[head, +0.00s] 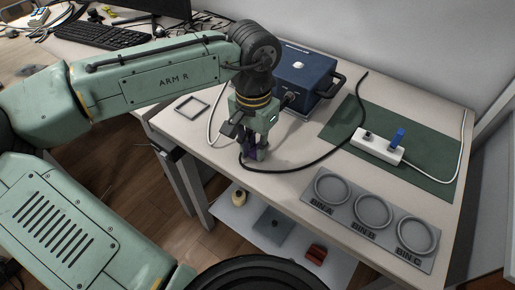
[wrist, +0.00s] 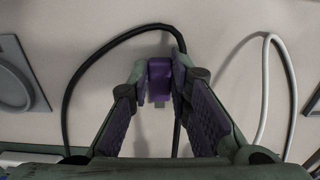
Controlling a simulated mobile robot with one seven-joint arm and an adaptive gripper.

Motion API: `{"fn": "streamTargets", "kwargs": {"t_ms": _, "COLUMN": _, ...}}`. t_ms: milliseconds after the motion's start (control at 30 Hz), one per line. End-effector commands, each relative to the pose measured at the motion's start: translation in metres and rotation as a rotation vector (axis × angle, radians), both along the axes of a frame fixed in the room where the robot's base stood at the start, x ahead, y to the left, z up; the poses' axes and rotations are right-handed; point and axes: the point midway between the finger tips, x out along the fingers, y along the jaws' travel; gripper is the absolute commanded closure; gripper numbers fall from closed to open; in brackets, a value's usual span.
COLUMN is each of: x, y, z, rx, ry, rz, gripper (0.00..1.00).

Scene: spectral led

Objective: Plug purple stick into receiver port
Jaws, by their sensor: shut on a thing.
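My gripper (head: 256,150) points down over the table's left part and is shut on the purple stick. In the wrist view the purple stick (wrist: 160,79) sits between the fingertips of my gripper (wrist: 158,82), with a pale metal tip at its lower end. In the head view the stick is mostly hidden by the fingers. A white strip (head: 377,148) lies on the green mat, with a blue stick (head: 397,138) standing in it and a dark piece near its left end. I cannot tell which opening is the receiver port.
A blue box (head: 306,82) stands behind my gripper. A black cable (head: 325,155) curves across the table beside the fingers, and a white cable (wrist: 268,90) lies to the right in the wrist view. A grey plate with three ring bins (head: 374,211) lies at the front right.

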Motion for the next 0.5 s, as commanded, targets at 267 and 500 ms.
{"fn": "streamTargets", "kwargs": {"t_ms": 267, "x": 0.0, "y": 0.0, "z": 0.0, "rx": 0.0, "ry": 0.0, "rz": 0.0, "gripper": 0.97}}
{"fn": "streamTargets", "kwargs": {"t_ms": 500, "x": 0.0003, "y": -0.0003, "z": 0.0051, "rx": -0.001, "ry": 0.0, "rz": 0.0, "gripper": 0.97}}
